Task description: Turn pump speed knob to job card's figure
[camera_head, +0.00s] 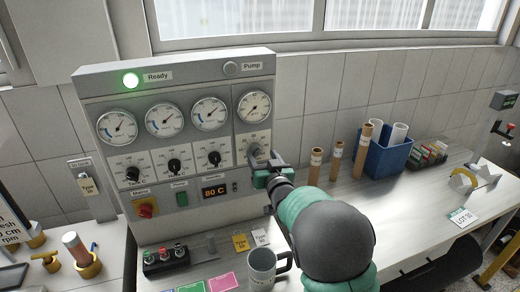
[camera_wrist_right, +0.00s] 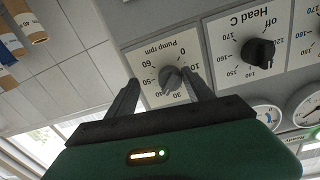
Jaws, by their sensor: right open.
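The pump speed knob (camera_wrist_right: 171,78) is small and grey, on a white plate marked "Pump rpm" with figures from 0 to 60. In the head view the knob (camera_head: 254,151) is at the panel's right edge, partly covered by my gripper. My right gripper (camera_wrist_right: 162,88) is open, its two fingers on either side of the knob in the wrist view; I cannot tell if they touch it. It also shows in the head view (camera_head: 264,170). The knob's pointer setting is unclear. A screen (camera_head: 10,222) at the left edge shows cut-off text ending in "rpm"; its figure is unreadable.
The grey panel (camera_head: 175,64) has several gauges, black heater knobs (camera_head: 174,166) and a lit green Ready lamp (camera_head: 131,80). Brown tubes (camera_head: 337,160) and a blue bin (camera_head: 386,157) stand to the right.

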